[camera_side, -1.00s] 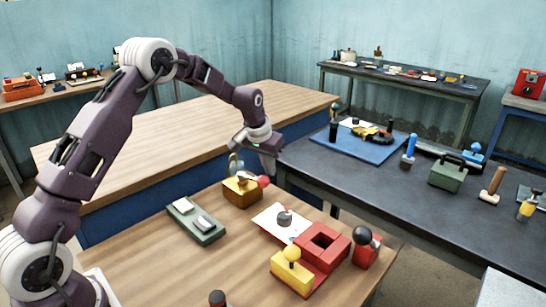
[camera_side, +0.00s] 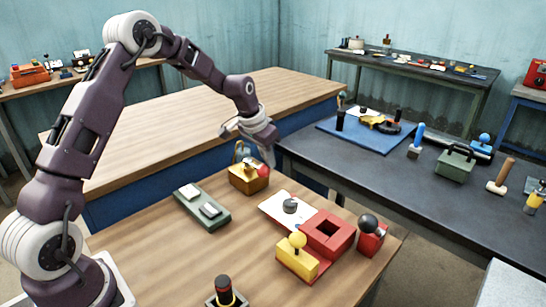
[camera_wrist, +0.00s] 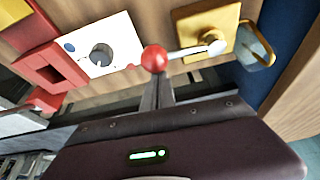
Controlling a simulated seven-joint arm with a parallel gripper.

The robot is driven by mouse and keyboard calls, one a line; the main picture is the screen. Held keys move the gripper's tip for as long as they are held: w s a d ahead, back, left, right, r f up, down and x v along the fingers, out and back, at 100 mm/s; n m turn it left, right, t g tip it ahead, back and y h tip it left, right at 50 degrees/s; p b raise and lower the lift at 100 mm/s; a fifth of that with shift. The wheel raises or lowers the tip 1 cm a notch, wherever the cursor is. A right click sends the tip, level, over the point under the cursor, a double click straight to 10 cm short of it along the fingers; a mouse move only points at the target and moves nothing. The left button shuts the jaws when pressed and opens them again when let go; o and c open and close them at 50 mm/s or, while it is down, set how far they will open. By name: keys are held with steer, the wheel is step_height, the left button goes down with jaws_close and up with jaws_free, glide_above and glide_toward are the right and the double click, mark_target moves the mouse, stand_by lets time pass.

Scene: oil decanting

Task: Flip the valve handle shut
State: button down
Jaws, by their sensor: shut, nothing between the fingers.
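The yellow valve block (camera_side: 248,178) stands at the back of the near wooden table. Its lever, a pale rod (camera_wrist: 188,52) ending in a red ball (camera_wrist: 155,59), sticks out sideways from a pivot on the block in the wrist view. The ball also shows in the side view (camera_side: 263,170), at the block's right. A curved metal loop (camera_wrist: 262,48) rises at the block's other side. My gripper (camera_wrist: 162,78) is shut and empty, with its fingertips right at the red ball. I cannot tell whether they touch it.
A green tray (camera_side: 203,206) lies left of the block. A white plate with a grey knob (camera_side: 290,205), a red square frame (camera_side: 327,232), a yellow-knobbed block (camera_side: 297,260) and a black-balled red block (camera_side: 371,238) stand to the right.

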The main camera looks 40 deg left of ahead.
steer(key=s+m, duration=0.2)
steer(key=s+m+h, duration=0.1)
steer(key=m, duration=0.1)
steer(key=shift+s+a+m+h, duration=0.3)
steer(key=shift+s+a, duration=0.05)
steer(key=shift+a, duration=0.05)
steer(key=s+a+m+g+h, duration=0.2)
steer(key=s+a+m, duration=0.3)
steer(key=m, duration=0.6)
steer(key=shift+s+a+g, duration=0.2)
steer(key=shift+a+g, duration=0.5)
steer(key=shift+a, duration=0.15)
glide_toward(259, 167)
steer(key=s+a+r, duration=0.2)
steer(key=s+a, duration=0.1)
steer(key=s, duration=0.2)
steer(key=shift+s+d+r, duration=0.15)
steer(key=shift+s, duration=0.05)
